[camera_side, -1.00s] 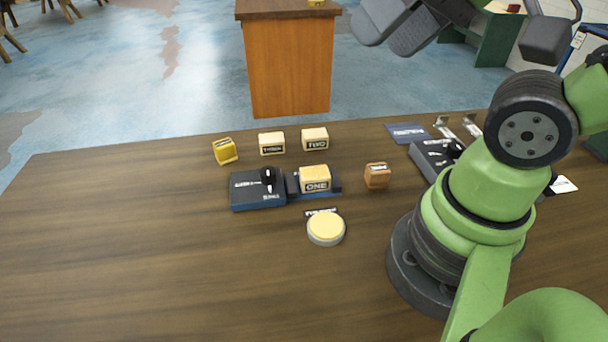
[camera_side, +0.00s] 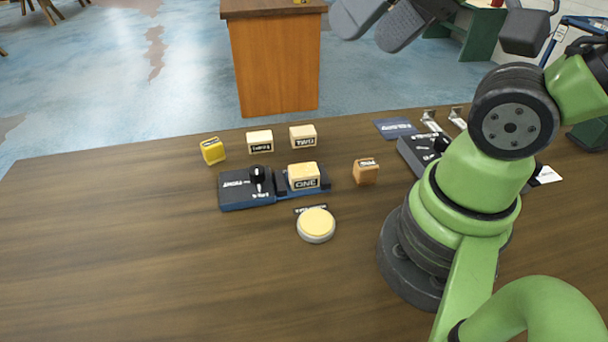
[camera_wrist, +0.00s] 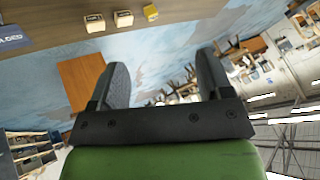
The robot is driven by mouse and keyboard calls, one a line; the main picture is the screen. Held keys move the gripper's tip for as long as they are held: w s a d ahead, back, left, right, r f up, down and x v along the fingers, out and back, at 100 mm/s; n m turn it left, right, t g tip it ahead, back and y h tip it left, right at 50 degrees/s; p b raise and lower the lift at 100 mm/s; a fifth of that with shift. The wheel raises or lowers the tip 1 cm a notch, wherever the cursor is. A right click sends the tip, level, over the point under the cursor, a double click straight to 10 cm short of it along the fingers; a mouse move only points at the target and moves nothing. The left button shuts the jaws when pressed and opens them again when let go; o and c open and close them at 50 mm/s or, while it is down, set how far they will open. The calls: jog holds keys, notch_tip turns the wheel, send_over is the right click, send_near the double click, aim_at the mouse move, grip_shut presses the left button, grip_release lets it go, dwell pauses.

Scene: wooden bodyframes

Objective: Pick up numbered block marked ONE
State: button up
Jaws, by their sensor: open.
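The block marked ONE (camera_side: 304,175) is a pale wooden block with a dark label on its front. It sits on a dark blue-black holder (camera_side: 325,188) joined to a black box with a lever. I cannot make it out in the wrist view. My gripper (camera_side: 378,20) is high at the top of the side view, beyond the table's far edge and well away from the block. In the wrist view my gripper (camera_wrist: 163,75) has its two dark fingers spread, with nothing between them.
Blocks marked TWO (camera_side: 303,136) and THREE (camera_side: 260,142) stand behind, with a yellow block (camera_side: 213,151) at left. An orange-brown block (camera_side: 366,171) is right of ONE. A round cream button (camera_side: 316,223) lies in front. The left table area is clear.

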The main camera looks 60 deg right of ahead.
jog(key=n+g+h, duration=0.2)
jog(key=n+g, duration=0.5)
jog(key=n, duration=0.6)
send_over(304, 170)
jog(key=f, duration=2)
jog(key=shift+w+d, duration=0.3)
jog(key=shift+d, duration=0.1)
notch_tip(304, 170, down, 4)
jog(key=shift+f, duration=0.2)
jog(key=shift+s+a+f, duration=0.15)
jog(key=shift+a+f, duration=0.05)
jog(key=shift+f, duration=1.3)
jog(key=shift+s+a+f, duration=0.1)
jog(key=shift+a+f, duration=0.05)
jog(key=shift+f, duration=1.35)
jog(key=shift+c, duration=0.2)
